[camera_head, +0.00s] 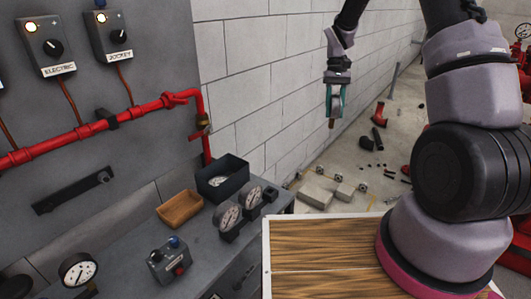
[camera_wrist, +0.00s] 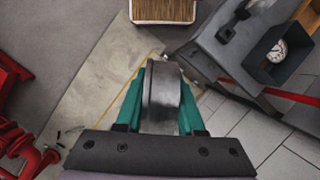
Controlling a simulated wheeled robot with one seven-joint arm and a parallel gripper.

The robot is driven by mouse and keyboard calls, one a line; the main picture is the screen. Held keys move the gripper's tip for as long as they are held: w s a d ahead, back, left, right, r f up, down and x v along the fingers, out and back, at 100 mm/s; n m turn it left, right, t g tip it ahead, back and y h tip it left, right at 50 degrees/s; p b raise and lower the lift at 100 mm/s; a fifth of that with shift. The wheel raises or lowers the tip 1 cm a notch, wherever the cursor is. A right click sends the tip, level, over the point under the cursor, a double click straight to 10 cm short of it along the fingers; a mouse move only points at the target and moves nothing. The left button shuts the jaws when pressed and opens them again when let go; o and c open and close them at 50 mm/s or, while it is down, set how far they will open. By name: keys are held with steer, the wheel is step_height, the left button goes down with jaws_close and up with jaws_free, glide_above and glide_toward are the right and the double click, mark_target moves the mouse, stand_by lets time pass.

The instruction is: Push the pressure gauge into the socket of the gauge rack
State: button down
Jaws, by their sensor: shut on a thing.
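My gripper (camera_head: 334,104) hangs in the air in front of the white block wall, to the right of and apart from the bench. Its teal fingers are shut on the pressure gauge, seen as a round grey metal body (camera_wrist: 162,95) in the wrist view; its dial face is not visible. The gauge rack seems to be the row of dark blocks on the bench; two hold upright white-dial gauges (camera_head: 228,218) (camera_head: 252,196). A small dark block (camera_head: 270,194) at the row's right end carries no gauge. Its socket is too small to make out.
A dark bin (camera_head: 238,170) with a loose gauge (camera_head: 217,181) stands at the bench's back. A wooden tray (camera_head: 180,208), a button box (camera_head: 170,262) and another gauge (camera_head: 77,271) are further left. A red pipe (camera_head: 140,110) runs along the panel above.

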steer(key=s+a+f+m+y, duration=0.1)
steer(key=s+a+f+m, duration=0.35)
steer(key=a, duration=0.75)
steer(key=m+y, duration=0.1)
steer(key=m, duration=0.1)
glide_above(268, 193)
steer(key=shift+t, duration=0.3)
steer(key=shift+f, duration=6.35)
steer(key=shift+d+f, duration=0.1)
steer(key=shift+f, duration=0.95)
steer(key=shift+r+y, duration=0.4)
steer(key=shift+r, duration=0.4)
steer(key=shift+a, duration=0.2)
steer(key=shift+f, duration=1.85)
